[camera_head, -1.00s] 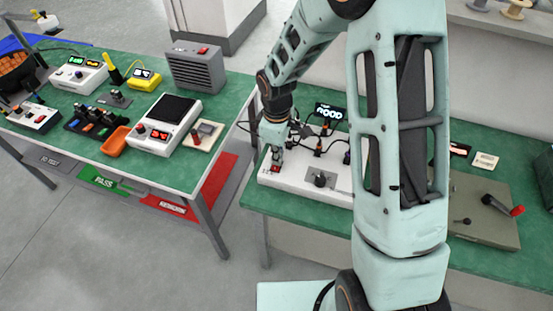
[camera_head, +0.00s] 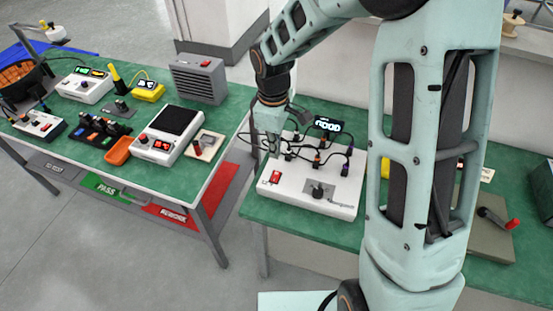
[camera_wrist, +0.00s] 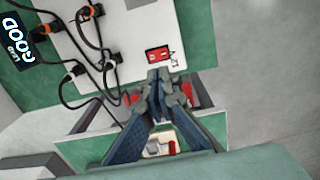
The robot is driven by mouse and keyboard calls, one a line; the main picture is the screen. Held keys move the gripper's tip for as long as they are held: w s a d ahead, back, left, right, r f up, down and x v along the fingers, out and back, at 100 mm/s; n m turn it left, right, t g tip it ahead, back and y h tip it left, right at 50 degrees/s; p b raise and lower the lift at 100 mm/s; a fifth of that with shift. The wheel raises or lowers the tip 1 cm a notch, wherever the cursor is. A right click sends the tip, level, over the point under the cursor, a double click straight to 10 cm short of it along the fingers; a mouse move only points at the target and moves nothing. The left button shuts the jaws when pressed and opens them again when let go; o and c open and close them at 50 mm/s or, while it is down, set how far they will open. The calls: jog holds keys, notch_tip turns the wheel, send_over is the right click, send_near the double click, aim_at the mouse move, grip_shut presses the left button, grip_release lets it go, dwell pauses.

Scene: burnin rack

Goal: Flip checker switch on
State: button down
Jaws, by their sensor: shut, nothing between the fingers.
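The checker is a white box (camera_head: 335,203) on the right green bench. Its red rocker switch (camera_head: 275,177) is at the front left corner of its top. The switch also shows in the wrist view (camera_wrist: 158,54), just beyond my fingertips. My gripper (camera_head: 273,150) is shut and empty, above and behind the switch in the head view. In the wrist view my fingertips (camera_wrist: 160,76) are together, close to the switch in the picture; I cannot tell the exact gap. The checker's display (camera_head: 327,125) reads "GOOD" and is lit.
Black cables (camera_wrist: 90,60) with orange plugs cross the checker top beside my gripper. A black knob (camera_head: 318,190) sits on its front. A gap separates the benches.

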jog(key=shift+s+r, duration=0.2)
jog(key=shift+r, duration=1.6)
jog(key=shift+a, duration=0.1)
